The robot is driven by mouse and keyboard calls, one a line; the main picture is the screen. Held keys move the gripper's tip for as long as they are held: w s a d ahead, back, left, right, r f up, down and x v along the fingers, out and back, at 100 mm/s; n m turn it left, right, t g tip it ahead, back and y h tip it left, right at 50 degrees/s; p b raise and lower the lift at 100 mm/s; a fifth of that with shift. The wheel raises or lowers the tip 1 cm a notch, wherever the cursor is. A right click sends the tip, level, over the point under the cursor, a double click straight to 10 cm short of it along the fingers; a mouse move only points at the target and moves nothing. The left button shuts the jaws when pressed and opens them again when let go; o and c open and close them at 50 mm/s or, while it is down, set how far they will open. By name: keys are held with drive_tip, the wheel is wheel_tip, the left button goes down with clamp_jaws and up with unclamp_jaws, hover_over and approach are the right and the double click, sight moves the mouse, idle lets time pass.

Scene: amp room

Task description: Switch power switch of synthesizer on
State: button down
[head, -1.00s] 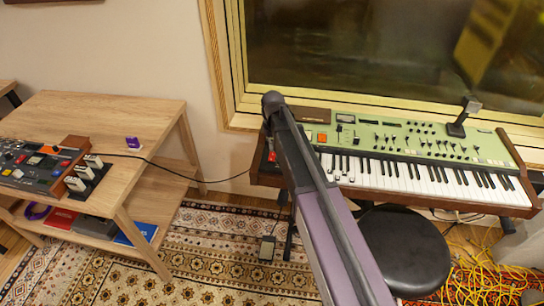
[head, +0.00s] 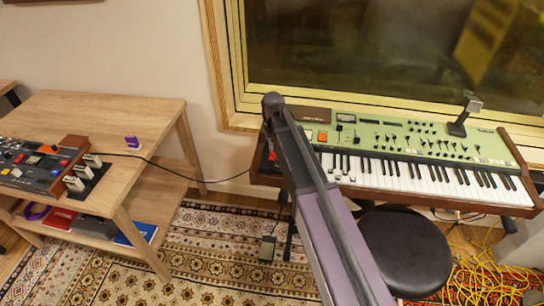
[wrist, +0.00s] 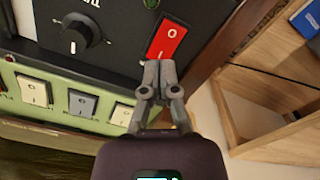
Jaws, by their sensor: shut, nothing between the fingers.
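The green synthesizer (head: 388,134) with wooden end cheeks stands below the window in the head view. Its red rocker power switch (wrist: 168,36) is on a black panel in the wrist view, marked with a white O and a short line. A small red spot (head: 271,156) shows at the synthesizer's left end in the head view. My gripper (wrist: 160,68) is shut and empty, its fingertips at the lower edge of the red switch. I cannot tell whether they touch it. In the head view my arm hides the gripper.
A black knob (wrist: 76,32) and pale rocker switches (wrist: 82,103) lie left of the red switch. A wooden shelf table (head: 110,110) with gear stands at the left. A black stool (head: 405,250) is in front of the keyboard, and yellow cables (head: 470,265) lie at the right.

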sight(273, 153)
drive_tip(key=shift+f+b, duration=0.95)
idle(0.8)
drive_tip(key=shift+r, duration=0.15)
drive_tip(key=shift+r+p, duration=3.4)
drive_tip(key=shift+p, duration=0.15)
drive_tip(key=s+d+r+m+p, duration=0.2)
drive_tip(key=s+d, duration=0.5)
drive_tip(key=s, duration=0.4)
drive_tip(key=s+d+r+m+p, duration=0.1)
drive_tip(key=s+d+r+p, duration=0.2)
drive_tip(key=s+d, duration=0.5)
drive_tip(key=s, duration=0.2)
drive_tip(key=shift+s+d+m, duration=0.15)
drive_tip(key=shift+s+m, duration=0.2)
drive_tip(key=shift+m, duration=0.05)
